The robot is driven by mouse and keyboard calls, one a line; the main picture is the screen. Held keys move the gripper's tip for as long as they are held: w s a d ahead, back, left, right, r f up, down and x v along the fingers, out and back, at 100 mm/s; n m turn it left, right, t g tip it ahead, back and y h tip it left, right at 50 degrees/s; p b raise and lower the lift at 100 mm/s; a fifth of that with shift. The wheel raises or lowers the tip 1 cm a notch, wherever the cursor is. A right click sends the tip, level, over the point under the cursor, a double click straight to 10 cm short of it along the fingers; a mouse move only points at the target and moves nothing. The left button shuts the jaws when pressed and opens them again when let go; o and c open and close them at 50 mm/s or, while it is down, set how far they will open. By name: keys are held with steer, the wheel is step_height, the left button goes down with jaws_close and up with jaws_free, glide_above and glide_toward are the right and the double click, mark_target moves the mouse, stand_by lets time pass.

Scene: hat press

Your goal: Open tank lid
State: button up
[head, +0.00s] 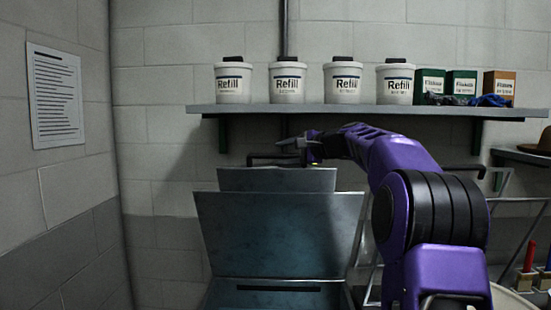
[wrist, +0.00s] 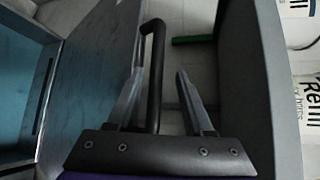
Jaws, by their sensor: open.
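The grey-blue metal tank (head: 280,235) stands against the wall in the middle of the head view. The panel on top of it, which looks like its lid (head: 276,180), has a black bar handle (head: 270,157) behind its upper edge. My gripper (head: 296,146) is above the handle, with its fingers open. In the wrist view, my gripper (wrist: 160,72) has the black handle (wrist: 155,75) between its fingers, nearer the left finger. The lid panel (wrist: 95,65) is left of the handle. I cannot tell whether a finger touches the handle.
A wall shelf (head: 350,109) runs just above my gripper, holding several white Refill tubs (head: 286,83) and small boxes (head: 461,82). The shelf also shows close to the right finger in the wrist view (wrist: 250,80). A side rack (head: 525,157) stands at the right.

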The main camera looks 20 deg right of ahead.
mark_target(323, 174)
steer(key=b+v, duration=0.1)
steer(key=v, duration=1.2)
steer(key=shift+s+b, duration=0.25)
steer(key=shift+b, duration=0.05)
steer(key=shift+r, duration=0.1)
steer(key=shift+c, duration=0.2)
